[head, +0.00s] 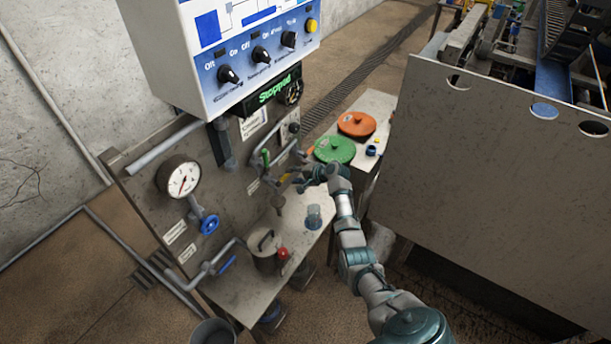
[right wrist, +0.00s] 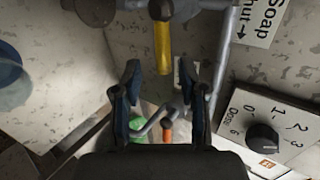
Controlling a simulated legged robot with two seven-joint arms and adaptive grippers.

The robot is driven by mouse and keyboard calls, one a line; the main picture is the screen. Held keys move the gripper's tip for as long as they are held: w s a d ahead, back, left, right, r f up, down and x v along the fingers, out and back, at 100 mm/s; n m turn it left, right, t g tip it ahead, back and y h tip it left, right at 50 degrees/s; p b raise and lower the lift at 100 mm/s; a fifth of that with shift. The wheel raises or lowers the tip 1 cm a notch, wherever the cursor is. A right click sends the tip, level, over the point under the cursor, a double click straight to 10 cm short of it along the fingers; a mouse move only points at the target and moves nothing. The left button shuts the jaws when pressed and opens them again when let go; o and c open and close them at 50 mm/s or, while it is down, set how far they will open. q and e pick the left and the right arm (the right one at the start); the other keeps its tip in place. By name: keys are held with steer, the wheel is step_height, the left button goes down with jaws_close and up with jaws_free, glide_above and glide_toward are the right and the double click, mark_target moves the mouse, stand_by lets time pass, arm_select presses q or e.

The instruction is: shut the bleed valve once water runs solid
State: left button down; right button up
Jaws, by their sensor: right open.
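A small valve with a yellow lever (right wrist: 162,46) sits above and between my fingertips in the right wrist view. The yellow lever also shows in the head view (head: 284,187), low on the grey panel. I cannot read a label that names it as the bleed valve. My right gripper (head: 307,181) is at the panel beside this lever; in the right wrist view the gripper (right wrist: 163,95) has its fingers apart with nothing held. A clear cup (head: 313,215) stands on the shelf below. I cannot make out running water. My left gripper is out of view.
Green (head: 335,150) and orange (head: 357,124) lids lie behind my wrist. The control box display (head: 273,90) reads "Stopped". A dose dial (right wrist: 262,138) is close at right.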

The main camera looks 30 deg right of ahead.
steer(key=v, duration=0.7)
steer(key=shift+f, duration=0.15)
steer(key=p+v, duration=0.9)
steer(key=shift+d, duration=0.1)
